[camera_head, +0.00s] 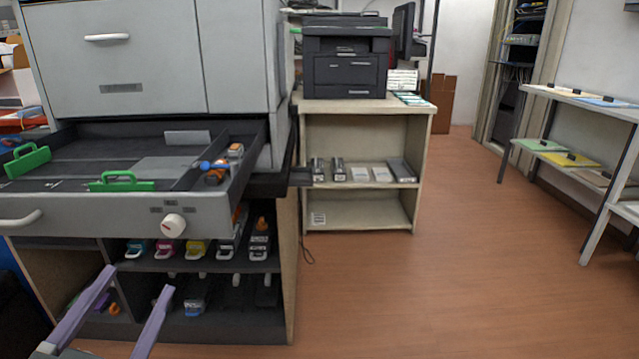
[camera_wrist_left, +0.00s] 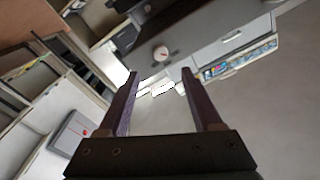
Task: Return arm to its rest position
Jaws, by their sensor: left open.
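My left gripper (camera_head: 125,308) is low at the left in the head view, in front of the grey printer cabinet. Its two purple fingers stand wide apart with nothing between them. In the left wrist view the same gripper (camera_wrist_left: 162,100) is open and empty, with the cabinet's knob and drawer front beyond the fingertips. The fingers look apart from the cabinet and shelves. My right gripper is not in view.
An open drawer (camera_head: 85,215) with green handles juts from the cabinet. Toner cartridges (camera_head: 197,249) sit on the shelf below. A beige shelf unit (camera_head: 365,131) carries a black printer (camera_head: 346,62). The wooden floor (camera_head: 460,260) at the right is clear.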

